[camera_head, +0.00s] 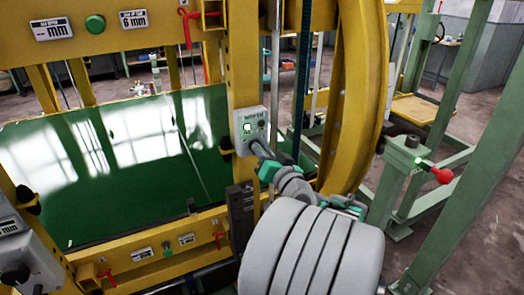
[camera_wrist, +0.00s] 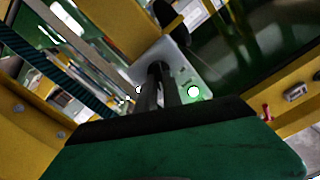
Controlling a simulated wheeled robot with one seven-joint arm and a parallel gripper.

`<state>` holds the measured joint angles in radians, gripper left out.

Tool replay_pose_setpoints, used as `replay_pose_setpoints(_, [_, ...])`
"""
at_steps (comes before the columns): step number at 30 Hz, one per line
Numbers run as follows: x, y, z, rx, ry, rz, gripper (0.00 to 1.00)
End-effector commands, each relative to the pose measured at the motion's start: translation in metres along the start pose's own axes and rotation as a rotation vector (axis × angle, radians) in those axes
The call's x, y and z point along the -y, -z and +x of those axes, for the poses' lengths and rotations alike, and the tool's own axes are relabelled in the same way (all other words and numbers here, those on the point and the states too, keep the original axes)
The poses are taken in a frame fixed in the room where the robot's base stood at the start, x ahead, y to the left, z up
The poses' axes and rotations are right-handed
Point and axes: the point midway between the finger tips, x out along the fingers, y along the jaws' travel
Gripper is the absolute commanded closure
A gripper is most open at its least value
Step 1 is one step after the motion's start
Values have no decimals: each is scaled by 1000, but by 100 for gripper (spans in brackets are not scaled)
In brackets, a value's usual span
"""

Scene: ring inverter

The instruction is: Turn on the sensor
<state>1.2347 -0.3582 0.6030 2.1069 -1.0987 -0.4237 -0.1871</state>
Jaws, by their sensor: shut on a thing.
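The sensor box (camera_head: 249,115) is a small grey panel on the yellow upright post. It has a label, a lit white-green lamp (camera_head: 247,127) and a dark round knob (camera_head: 262,124). My gripper (camera_head: 255,147) reaches the lower part of the box from the lower right. In the wrist view, the two dark fingers of my gripper (camera_wrist: 156,82) are close together against the grey box (camera_wrist: 186,67), shut on a dark knob that they mostly hide. The lamp (camera_wrist: 193,91) glows just right of the fingers there.
A yellow frame (camera_head: 242,60) surrounds a glossy green panel (camera_head: 130,190). A curved yellow ring (camera_head: 362,90) stands right of the post. A green stand (camera_head: 400,165) with a red-knobbed lever (camera_head: 443,175) is farther right. Another grey control box (camera_head: 30,262) is at lower left.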

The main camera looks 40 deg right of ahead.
Motion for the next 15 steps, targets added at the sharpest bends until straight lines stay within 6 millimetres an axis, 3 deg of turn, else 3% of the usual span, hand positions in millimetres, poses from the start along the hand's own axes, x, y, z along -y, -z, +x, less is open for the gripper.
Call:
replay_pose_setpoints(9, [-1,-1,0,2,1,198,100])
replay_pose_setpoints(15, [-1,-1,0,2,1,226,100])
